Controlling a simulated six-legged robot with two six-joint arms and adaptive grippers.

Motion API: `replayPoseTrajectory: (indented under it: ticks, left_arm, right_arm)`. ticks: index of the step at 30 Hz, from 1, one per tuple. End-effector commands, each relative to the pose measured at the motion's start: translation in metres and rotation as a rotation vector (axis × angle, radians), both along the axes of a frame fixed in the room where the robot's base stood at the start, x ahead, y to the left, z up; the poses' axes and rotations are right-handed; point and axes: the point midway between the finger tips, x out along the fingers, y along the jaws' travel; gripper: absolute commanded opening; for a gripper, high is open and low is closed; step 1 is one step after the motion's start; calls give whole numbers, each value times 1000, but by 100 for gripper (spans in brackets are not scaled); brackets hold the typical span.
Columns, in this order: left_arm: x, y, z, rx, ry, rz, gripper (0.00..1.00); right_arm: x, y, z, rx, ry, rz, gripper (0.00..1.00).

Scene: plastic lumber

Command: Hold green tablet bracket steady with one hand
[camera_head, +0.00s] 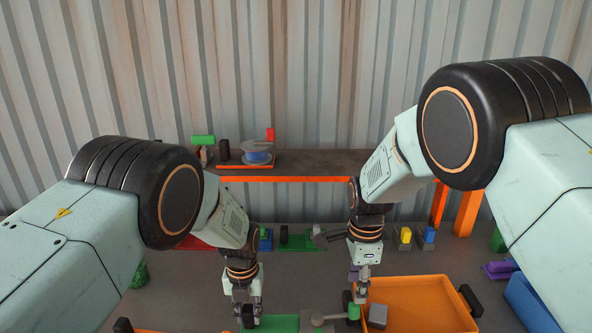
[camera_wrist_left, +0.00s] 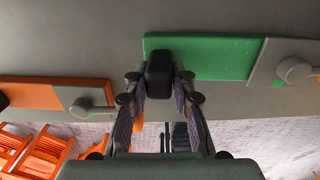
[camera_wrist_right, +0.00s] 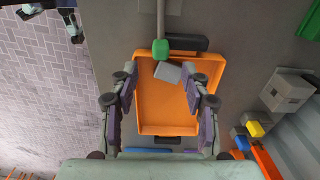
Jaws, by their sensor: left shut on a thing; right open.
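The green tablet bracket (camera_head: 280,323) is a flat green plate at the bottom of the head view; it also shows in the left wrist view (camera_wrist_left: 210,57). My left gripper (camera_head: 247,312) is shut on the black block (camera_wrist_left: 158,68) at the plate's left end. A grey clamp (camera_wrist_left: 290,65) with a round knob meets the plate's right end. Its lever ends in a green grip (camera_wrist_right: 160,48). My right gripper (camera_head: 360,293) is open and empty. In the right wrist view its fingers (camera_wrist_right: 166,100) stand apart above the orange tray.
The orange tray (camera_head: 428,300) holds a grey block (camera_wrist_right: 168,72) near the green grip. An orange bar (camera_wrist_left: 45,93) lies left of the bracket. A rear shelf (camera_head: 310,163) carries a spool (camera_head: 257,152). A blue bin (camera_head: 528,303) stands at the right.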

Motion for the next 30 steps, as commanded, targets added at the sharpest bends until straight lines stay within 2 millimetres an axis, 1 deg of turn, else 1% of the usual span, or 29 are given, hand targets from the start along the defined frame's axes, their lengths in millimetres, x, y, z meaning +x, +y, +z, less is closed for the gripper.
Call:
replayPoseTrajectory:
  ticks: [1,12,18,24,30]
  left_arm:
    - [-6,1,-6,2,16,-1,0]
    - [-6,1,-5,2,15,-1,0]
    - [-6,1,-5,2,15,-1,0]
    - [-6,0,-5,2,15,-1,0]
    - [-6,0,-5,2,15,-1,0]
  right_arm:
    - [0,0,-8,1,2,0,47]
    - [0,0,-55,0,1,1,47]
    - [0,0,-75,-1,1,1,47]
    - [0,0,-85,-1,-1,1,47]
    - [0,0,-86,-1,-1,1,47]
